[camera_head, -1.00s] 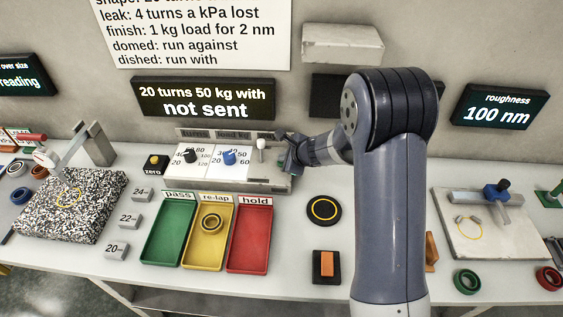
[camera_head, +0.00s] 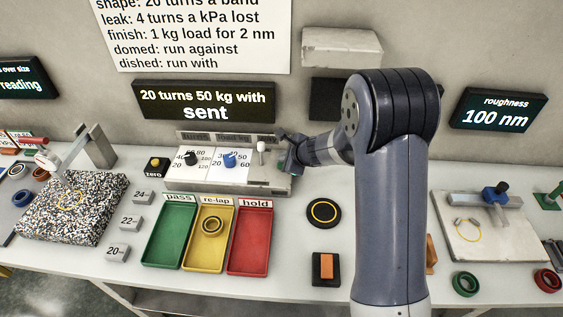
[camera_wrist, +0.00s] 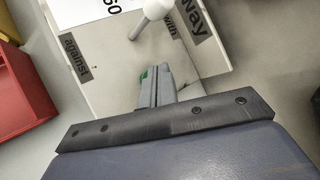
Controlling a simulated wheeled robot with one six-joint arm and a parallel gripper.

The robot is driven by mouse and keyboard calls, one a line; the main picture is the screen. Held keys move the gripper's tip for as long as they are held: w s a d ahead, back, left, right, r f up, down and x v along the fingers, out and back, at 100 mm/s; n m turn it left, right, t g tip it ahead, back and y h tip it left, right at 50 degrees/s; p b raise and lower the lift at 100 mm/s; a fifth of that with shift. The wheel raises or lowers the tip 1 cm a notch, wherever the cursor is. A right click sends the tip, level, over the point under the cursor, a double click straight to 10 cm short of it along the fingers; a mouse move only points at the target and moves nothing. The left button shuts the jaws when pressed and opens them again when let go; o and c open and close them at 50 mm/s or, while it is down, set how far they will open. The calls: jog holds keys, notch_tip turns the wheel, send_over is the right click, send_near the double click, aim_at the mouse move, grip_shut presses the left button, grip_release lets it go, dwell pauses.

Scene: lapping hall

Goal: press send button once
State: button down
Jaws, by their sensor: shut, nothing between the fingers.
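The control box (camera_head: 235,184) stands on the bench with a black dial (camera_head: 191,158), a blue dial (camera_head: 229,160) and a white-knobbed lever (camera_head: 261,146). My gripper (camera_head: 288,160) is at its right end, with the fingers shut and empty. In the wrist view the fingertips (camera_wrist: 158,72) point down at the box top, beside the lever and the "with" label. A small green patch (camera_wrist: 144,75), perhaps the send button, shows at the fingertips and is mostly hidden by them. I cannot tell whether they touch it. The display (camera_head: 205,101) reads "20 turns 50 kg with sent".
Green, yellow and red trays (camera_head: 249,240) stand in front of the box, the yellow one holding a ring. A black round pad (camera_head: 323,213) and an orange block (camera_head: 326,266) lie to the right. A speckled plate (camera_head: 72,205) is at left.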

jog(key=shift+r, duration=0.25)
notch_tip(320, 180, up, 5)
jog(key=p, duration=0.4)
jog(key=shift+f, duration=0.1)
dwell(0.8)
